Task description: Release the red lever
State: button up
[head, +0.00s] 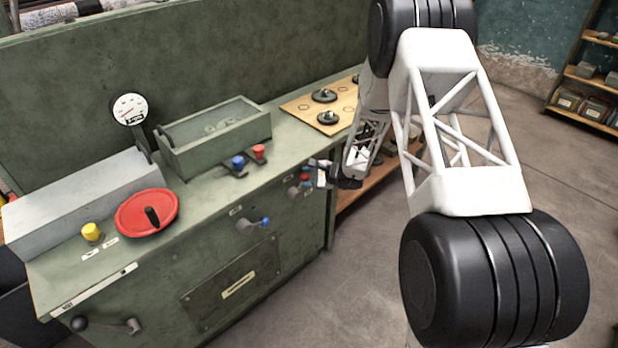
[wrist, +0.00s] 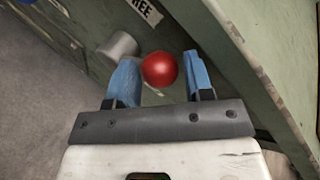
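A red ball knob (wrist: 159,69), the end of a lever, sits between the two blue fingers of my gripper (wrist: 162,76) in the wrist view. The fingers are apart, one on each side of the knob, with a narrow gap on the right; I cannot tell if the left finger touches it. In the head view my gripper (head: 322,172) is at the front of the green bench, beside a small red knob (head: 305,177). Another red-knobbed lever (head: 258,152) stands on the bench top. A grey cylinder (wrist: 117,45) is left of the knob in the wrist view.
The green bench (head: 90,280) carries a red dial wheel (head: 130,217), a yellow knob (head: 92,232), a gauge (head: 129,109) and a blue lever (head: 238,161). Another blue-knobbed lever (head: 265,222) is on its front. Open floor (head: 350,290) lies to the right.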

jog(key=shift+o, duration=1.3)
jog(key=shift+d, duration=0.1)
jog(key=shift+w+d+f, duration=0.1)
jog(key=shift+w+f, duration=0.05)
jog(key=shift+w+d+f+m+g+y, duration=0.8)
jog(key=shift+w+d+f+m+y, duration=0.55)
jog(key=shift+f+m+y, duration=1.9)
jog(key=s+d, duration=0.2)
jog(key=d, duration=0.6)
jog(key=s+r+n+g+h, duration=0.2)
jog(key=s+r, duration=0.4)
jog(key=r, duration=0.4)
jog(key=s+r+n+g+h, duration=0.2)
jog(key=s+r+n, duration=0.2)
jog(key=r, duration=0.6)
jog(key=s+r+n+g+h, duration=0.2)
jog(key=s+r+n+h, duration=0.1)
jog(key=s+r, duration=0.6)
jog(key=shift+a+r+n, duration=0.45)
jog(key=shift+r+n, duration=0.1)
jog(key=shift+r, duration=0.2)
